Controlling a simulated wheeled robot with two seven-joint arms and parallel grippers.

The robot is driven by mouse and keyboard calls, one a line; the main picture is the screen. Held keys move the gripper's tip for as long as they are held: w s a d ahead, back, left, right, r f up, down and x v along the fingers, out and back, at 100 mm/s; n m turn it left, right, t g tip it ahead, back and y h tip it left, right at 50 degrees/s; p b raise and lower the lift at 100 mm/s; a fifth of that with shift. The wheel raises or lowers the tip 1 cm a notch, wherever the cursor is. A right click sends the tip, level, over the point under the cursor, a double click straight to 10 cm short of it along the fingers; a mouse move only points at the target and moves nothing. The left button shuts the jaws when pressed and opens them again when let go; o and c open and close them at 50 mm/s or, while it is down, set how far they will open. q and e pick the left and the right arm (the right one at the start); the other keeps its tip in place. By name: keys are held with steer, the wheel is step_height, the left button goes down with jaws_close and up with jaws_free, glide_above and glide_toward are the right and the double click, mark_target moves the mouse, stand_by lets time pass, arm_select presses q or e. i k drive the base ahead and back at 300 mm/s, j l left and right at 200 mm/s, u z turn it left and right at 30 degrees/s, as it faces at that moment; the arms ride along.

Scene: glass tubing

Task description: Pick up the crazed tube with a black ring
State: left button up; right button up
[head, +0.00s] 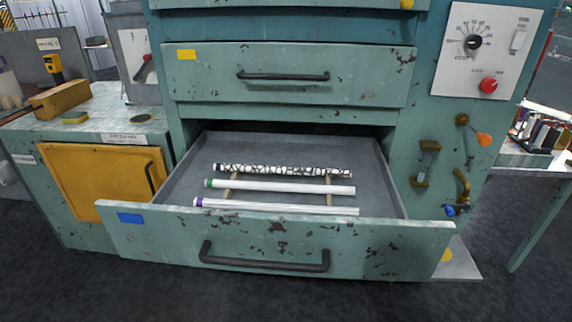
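A tube with a dark crackled pattern over white (282,171) lies at the back of a row of tubes in the open lower drawer (379,185). Its ends look dark, but a black ring is hard to tell from the pattern at this size. In front of it lies a plain white tube with a green ring at its left end (290,187). Nearest the drawer front is a white tube with a purple ring at its left end (275,205), partly hidden by the front panel. The tubes rest across two tan strips. Neither of my grippers is in view.
The drawer front has a dark handle (264,260) and a blue label. A shut drawer with a yellow label (290,75) is above. A bench with a yellow door (103,181) stands left. Valves and a red knob (488,86) are on the right panel.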

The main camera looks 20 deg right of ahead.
mark_target(284, 170)
steer(key=i+j+z, duration=0.25)
steer(key=j, duration=0.25)
steer(key=i+j+z, duration=0.15)
steer(key=j+z, duration=0.15)
steer(key=j, duration=0.25)
steer(key=i+j+z, duration=0.1)
steer(key=j+z, duration=0.15)
steer(key=j, duration=0.35)
steer(key=j+z, duration=0.3)
steer(key=j, duration=0.3)
steer(key=i+j+z, duration=0.15)
steer(key=j+z, duration=0.15)
steer(key=j, duration=0.25)
steer(key=i+j+z, duration=0.15)
steer(key=j+z, duration=0.15)
steer(key=j, duration=0.25)
steer(key=j+z, duration=0.3)
steer(key=j, duration=0.25)
steer(key=i+j+z, duration=0.6)
steer(key=i+j, duration=0.15)
steer(key=j, duration=0.25)
